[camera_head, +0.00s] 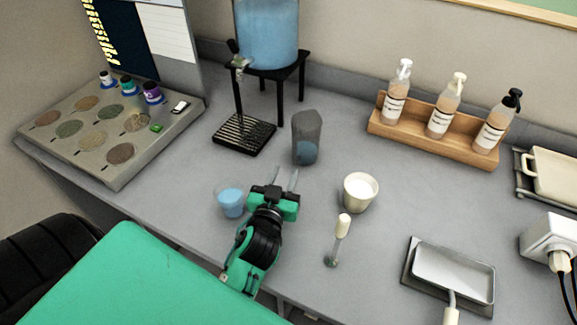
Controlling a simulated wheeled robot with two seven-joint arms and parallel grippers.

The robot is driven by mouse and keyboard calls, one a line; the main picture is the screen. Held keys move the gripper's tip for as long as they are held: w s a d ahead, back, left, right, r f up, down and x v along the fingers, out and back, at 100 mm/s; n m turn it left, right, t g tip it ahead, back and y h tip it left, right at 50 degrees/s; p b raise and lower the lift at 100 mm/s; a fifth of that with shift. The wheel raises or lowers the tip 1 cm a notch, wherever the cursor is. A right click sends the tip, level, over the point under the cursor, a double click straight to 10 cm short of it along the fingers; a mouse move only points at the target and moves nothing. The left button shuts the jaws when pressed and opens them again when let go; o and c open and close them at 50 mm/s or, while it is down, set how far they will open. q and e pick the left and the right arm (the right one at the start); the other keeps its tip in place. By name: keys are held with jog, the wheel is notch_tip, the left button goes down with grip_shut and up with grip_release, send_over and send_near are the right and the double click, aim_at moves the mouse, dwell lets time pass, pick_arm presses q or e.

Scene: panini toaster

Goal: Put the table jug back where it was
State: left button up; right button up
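The table jug appears to be the grey, see-through vessel (307,130) with some blue liquid low inside. It stands upright on the counter, right of the black drip tray of the water dispenser. My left gripper (286,176) is just in front of the jug and slightly to its left. Its two pale fingers are apart with nothing visible between them. A clear cup of blue liquid (231,200) stands just left of my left gripper. My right gripper is not in view.
The dispenser's blue tank (266,35) sits on a black stand (290,70) above the drip tray (244,135). A white cup (359,192) and a small whisk-like tool (340,236) are to the right. A wooden bottle rack (435,133) stands at the back; a metal pan (452,276) lies front right.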

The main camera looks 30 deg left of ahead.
pick_arm(q)
jog(key=shift+v, duration=0.85)
